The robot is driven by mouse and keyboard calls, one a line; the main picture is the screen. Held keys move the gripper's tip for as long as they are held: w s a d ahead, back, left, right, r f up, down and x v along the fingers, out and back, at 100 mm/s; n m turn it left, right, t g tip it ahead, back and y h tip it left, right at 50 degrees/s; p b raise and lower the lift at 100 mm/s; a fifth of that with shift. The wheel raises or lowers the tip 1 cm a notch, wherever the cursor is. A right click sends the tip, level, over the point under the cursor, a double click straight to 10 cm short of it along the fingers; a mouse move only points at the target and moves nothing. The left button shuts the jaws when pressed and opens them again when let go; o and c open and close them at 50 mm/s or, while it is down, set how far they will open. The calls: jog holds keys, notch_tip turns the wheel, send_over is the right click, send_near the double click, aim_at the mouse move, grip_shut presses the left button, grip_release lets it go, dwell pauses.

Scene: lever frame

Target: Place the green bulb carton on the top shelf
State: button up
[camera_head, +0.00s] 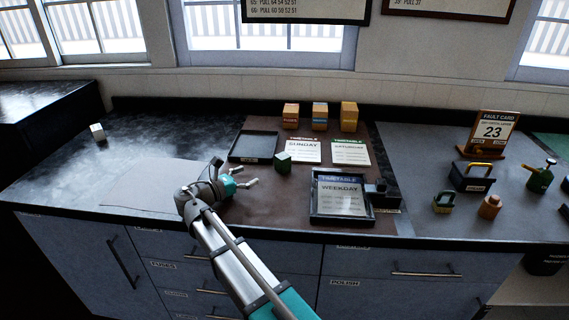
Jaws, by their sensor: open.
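A small dark green box (283,162), which looks like the green bulb carton, sits upright on the brown mat, just right of the empty black tray. No print on it can be read. My gripper (237,173) is open and empty, over the left part of the brown mat. It is to the left of the green box and a little nearer to me, apart from it. No shelf can be made out in this view.
Three orange boxes (320,117) stand at the back of the brown mat (270,209). An empty black tray (255,147), timetable cards (350,153) and a framed weekday timetable (341,196) lie around. A white cube (98,132) stands far left. A fault card stand (492,134) and an oil can (540,178) are right.

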aim_at(278, 159)
jog(key=shift+w+d, duration=0.1)
jog(key=shift+x, duration=4.15)
jog(key=shift+w+a+x, duration=0.15)
jog(key=shift+x, duration=1.15)
jog(key=shift+w+a+x, duration=0.1)
jog(key=shift+x, duration=1.2)
jog(key=shift+r, duration=0.1)
jog(key=c, duration=1.1)
jog(key=shift+r+p, duration=0.2)
jog(key=shift+p, duration=0.1)
